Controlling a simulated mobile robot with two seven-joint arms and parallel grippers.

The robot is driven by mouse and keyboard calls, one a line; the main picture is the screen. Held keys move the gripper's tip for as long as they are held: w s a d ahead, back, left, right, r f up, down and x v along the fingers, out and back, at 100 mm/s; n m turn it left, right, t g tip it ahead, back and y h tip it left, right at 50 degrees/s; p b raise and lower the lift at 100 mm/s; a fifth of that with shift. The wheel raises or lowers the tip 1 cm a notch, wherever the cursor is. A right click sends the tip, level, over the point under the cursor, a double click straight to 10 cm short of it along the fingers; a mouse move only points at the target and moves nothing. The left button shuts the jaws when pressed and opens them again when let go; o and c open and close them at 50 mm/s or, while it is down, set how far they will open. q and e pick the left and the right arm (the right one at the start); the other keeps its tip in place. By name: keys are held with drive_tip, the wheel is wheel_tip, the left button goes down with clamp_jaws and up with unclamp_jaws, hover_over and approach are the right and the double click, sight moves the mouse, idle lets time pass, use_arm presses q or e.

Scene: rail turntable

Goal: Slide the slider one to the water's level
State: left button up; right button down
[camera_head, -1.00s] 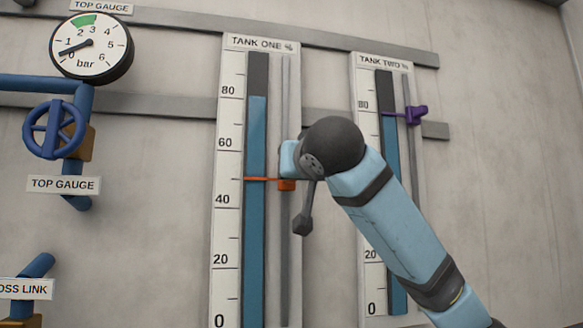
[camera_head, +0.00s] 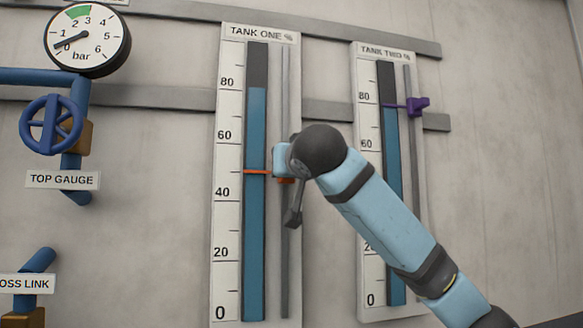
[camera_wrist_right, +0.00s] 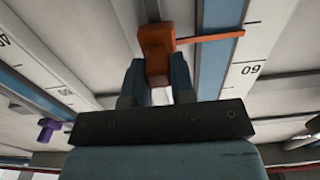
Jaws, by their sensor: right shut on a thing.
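Slider one is an orange knob (camera_wrist_right: 156,42) with a thin orange pointer on the tank one gauge. In the head view its pointer (camera_head: 257,172) stands between the 40 and 60 marks. The blue water column of tank one (camera_head: 257,120) tops out well above it, just below the 80 mark. My right gripper (camera_wrist_right: 158,85) is shut on the orange knob, one finger on each side. In the head view my wrist hides most of the knob and the fingers. My left gripper is in neither view.
The tank two gauge (camera_head: 357,75) stands to the right, with a purple slider (camera_head: 418,106) near its water top; my right arm crosses its lower part. A round pressure gauge (camera_head: 87,40) and a blue handwheel (camera_head: 52,125) are at the left.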

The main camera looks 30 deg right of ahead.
drive_tip(key=p, duration=0.6)
approach(286, 88)
drive_tip(key=w+f, duration=0.1)
drive_tip(key=f, duration=0.1)
drive_tip(key=w+f, duration=0.2)
drive_tip(key=w+d+f, duration=0.1)
drive_tip(key=f, duration=0.1)
drive_tip(key=shift+w+f, duration=0.2)
drive_tip(key=shift+f, duration=0.05)
wheel_tip(286, 88, up, 6)
drive_tip(key=shift+f+p, duration=0.2)
drive_tip(key=shift+p, duration=0.65)
drive_tip(key=shift+r, duration=0.45)
drive_tip(key=c, duration=1)
unclamp_jaws()
drive_tip(key=shift+o, duration=0.2)
